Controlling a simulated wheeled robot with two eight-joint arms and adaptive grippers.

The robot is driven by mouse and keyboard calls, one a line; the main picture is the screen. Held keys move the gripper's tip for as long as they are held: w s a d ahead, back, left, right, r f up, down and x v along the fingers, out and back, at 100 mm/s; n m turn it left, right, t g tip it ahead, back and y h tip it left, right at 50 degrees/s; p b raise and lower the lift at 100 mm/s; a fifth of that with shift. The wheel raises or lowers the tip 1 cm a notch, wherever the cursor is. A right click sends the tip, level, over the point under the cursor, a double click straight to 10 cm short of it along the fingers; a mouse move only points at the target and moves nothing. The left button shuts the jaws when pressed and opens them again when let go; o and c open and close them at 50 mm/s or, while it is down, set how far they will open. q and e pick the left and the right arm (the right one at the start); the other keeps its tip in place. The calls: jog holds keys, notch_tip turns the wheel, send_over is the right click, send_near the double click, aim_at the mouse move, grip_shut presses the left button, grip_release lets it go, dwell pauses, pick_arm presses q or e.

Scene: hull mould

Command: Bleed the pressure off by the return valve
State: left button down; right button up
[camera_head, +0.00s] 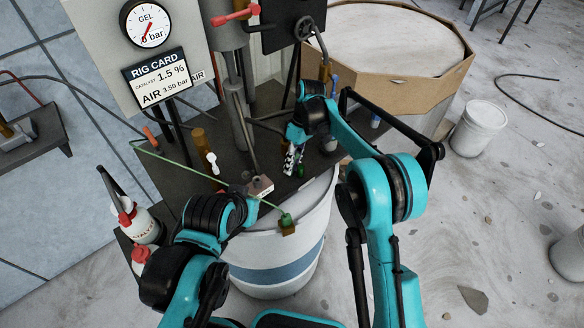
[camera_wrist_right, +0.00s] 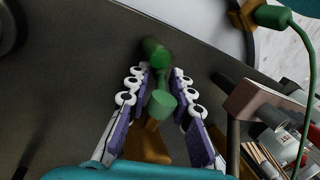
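The green-handled valve on a brass body (camera_wrist_right: 158,102), which I take to be the return valve, shows in the right wrist view. My right gripper (camera_wrist_right: 163,76) has its white and purple fingers on either side of the green handle. The fingers are apart, with slim gaps beside the handle; I cannot tell whether they touch it. In the head view this gripper (camera_head: 294,158) is over the dark bench and mostly hides the valve. The round gel gauge (camera_head: 148,24) reads "0 bar". My left arm is in the lower left; its fingers are not visible.
A white drum (camera_head: 275,262) with a blue band stands at the bench front. A green hose with a brass fitting (camera_head: 288,229) hangs over its rim. A small box (camera_head: 260,187) is nearby. Red-and-white bottles (camera_head: 139,222) stand left.

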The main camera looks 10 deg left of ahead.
jog(key=shift+s+f, duration=0.15)
jog(key=shift+f, duration=0.15)
grip_shut()
jog(key=shift+s+a+r+g+y, duration=0.1)
jog(key=shift+s+a+g+y, duration=0.05)
jog(key=shift+g+y, duration=0.3)
jog(key=shift+s+a+g+y, duration=0.1)
jog(key=shift+g+y, duration=0.25)
jog(key=shift+g, duration=0.2)
jog(key=shift+s+a+r+g+y, duration=0.2)
jog(key=shift+s+r+g+y, duration=0.1)
jog(key=shift+g+y, duration=0.3)
grip_release()
